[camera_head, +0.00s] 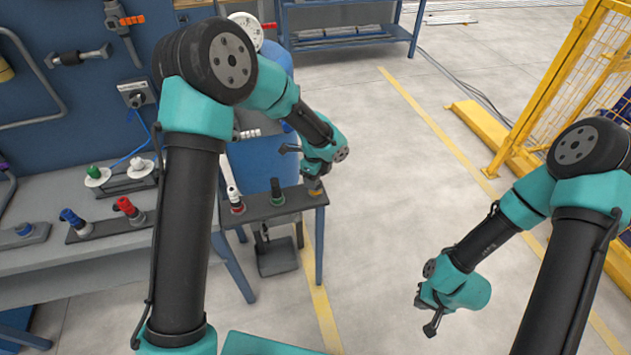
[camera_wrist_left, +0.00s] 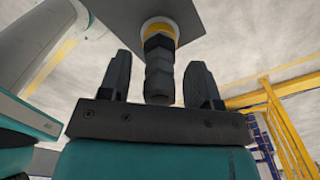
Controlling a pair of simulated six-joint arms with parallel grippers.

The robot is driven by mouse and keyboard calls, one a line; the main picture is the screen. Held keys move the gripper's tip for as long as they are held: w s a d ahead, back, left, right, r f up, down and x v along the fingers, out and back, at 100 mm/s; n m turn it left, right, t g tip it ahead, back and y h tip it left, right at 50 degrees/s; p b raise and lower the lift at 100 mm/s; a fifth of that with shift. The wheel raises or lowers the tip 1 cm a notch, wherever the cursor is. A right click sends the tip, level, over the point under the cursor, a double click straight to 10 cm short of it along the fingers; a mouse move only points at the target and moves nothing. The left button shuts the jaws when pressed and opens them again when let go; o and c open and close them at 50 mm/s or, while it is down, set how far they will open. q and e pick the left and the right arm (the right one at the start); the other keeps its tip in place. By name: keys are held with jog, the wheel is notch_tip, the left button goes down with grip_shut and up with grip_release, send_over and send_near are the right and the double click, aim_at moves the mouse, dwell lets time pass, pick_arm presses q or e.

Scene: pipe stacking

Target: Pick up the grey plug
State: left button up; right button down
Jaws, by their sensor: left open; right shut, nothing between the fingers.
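A dark grey plug (camera_wrist_left: 158,68) with a yellow ring at its base stands between the two spread fingers of my left gripper (camera_wrist_left: 160,82) in the left wrist view. Small gaps show on both sides, so the fingers look apart from it. In the head view my left gripper (camera_head: 311,176) is over the right end of a narrow dark stand (camera_head: 256,212). There the yellow ring (camera_head: 314,187) shows, while the plug is mostly hidden by the gripper. My right gripper (camera_head: 431,326) is shut and empty, over the floor at right.
On the same stand are a dark plug in a green ring (camera_head: 277,191) and a white pipe in a red ring (camera_head: 234,198). Blue and red fittings (camera_head: 128,209) sit on the workbench at left. A yellow fence (camera_head: 560,90) stands at right; the floor between is clear.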

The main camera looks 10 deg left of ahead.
pick_arm(q)
jog(key=shift+f, duration=0.45)
grip_shut()
dwell(0.5)
